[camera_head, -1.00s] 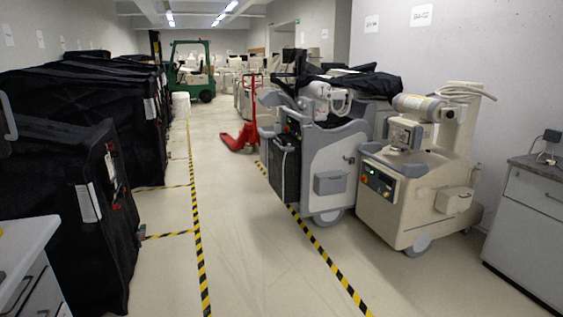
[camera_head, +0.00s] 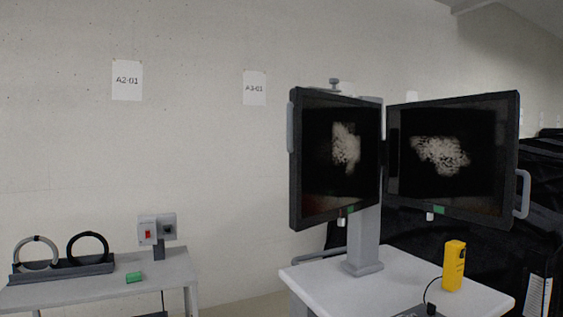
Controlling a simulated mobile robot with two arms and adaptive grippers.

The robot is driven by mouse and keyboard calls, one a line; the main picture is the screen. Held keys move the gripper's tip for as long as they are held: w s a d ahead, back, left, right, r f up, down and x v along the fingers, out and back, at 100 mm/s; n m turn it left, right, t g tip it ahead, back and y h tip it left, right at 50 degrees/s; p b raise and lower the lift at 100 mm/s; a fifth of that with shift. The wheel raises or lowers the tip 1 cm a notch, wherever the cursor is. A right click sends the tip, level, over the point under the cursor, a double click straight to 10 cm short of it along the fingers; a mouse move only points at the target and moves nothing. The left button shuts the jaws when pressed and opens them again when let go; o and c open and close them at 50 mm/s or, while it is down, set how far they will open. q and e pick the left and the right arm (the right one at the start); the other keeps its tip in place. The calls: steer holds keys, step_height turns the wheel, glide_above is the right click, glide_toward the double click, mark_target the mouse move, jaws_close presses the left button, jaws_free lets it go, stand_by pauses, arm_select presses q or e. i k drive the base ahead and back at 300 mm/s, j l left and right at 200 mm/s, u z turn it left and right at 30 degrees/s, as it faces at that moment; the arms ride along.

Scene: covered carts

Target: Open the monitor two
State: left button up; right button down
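Two black-framed monitors hang side by side on one grey post (camera_head: 366,235) above a white cart top. The left monitor (camera_head: 336,160) is angled and has a grey handle on its left edge. The right monitor (camera_head: 452,158) has a grey handle (camera_head: 523,194) on its right edge. Both screens show a pale speckled shape on black, and each has a small green patch at its lower edge. I cannot tell which one is monitor two. Neither of my grippers is in view.
The white cart top (camera_head: 325,283) carries a yellow device (camera_head: 454,266) with a black cable. Black-covered carts (camera_head: 540,210) stand behind at the right.

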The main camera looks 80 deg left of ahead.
mark_target(459, 156)
steer(key=u, duration=2.35)
